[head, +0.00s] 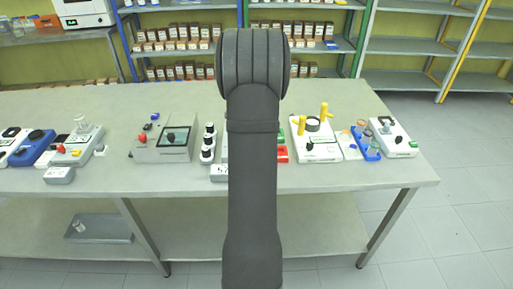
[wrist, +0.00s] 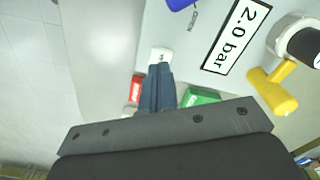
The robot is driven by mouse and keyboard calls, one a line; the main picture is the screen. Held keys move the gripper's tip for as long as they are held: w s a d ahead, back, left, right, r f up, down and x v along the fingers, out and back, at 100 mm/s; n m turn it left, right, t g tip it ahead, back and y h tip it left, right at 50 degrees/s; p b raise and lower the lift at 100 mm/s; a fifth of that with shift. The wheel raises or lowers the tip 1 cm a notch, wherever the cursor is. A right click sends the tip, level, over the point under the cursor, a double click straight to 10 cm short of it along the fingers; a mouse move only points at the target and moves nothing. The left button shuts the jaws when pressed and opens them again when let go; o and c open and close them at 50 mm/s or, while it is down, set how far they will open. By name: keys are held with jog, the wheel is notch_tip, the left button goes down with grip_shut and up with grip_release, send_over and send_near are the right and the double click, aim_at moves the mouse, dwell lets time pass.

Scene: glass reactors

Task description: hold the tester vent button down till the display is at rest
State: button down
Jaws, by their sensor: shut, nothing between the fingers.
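In the wrist view my gripper (wrist: 160,68) is shut and empty, its dark blue fingers side by side. The tips meet the lower edge of a small white block with a dark mark (wrist: 161,54), which looks like the vent button. I cannot tell whether they press it or only overlap it in the picture. A white, black-framed panel (wrist: 237,36) to the right reads "2.0 bar"; I cannot tell if it is the live display. In the head view my own arm hides the gripper and what is under it.
Beside the fingers are a red block (wrist: 137,88) and a green block (wrist: 201,97). A yellow handle (wrist: 276,91) stands at the right. In the head view, the device with yellow handles (head: 318,150) and a grey screen unit (head: 165,145) stand on the bench (head: 390,180).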

jog(key=shift+f, duration=0.2)
dwell(0.5)
jog(key=shift+f, duration=0.85)
jog(key=shift+r, duration=3.5)
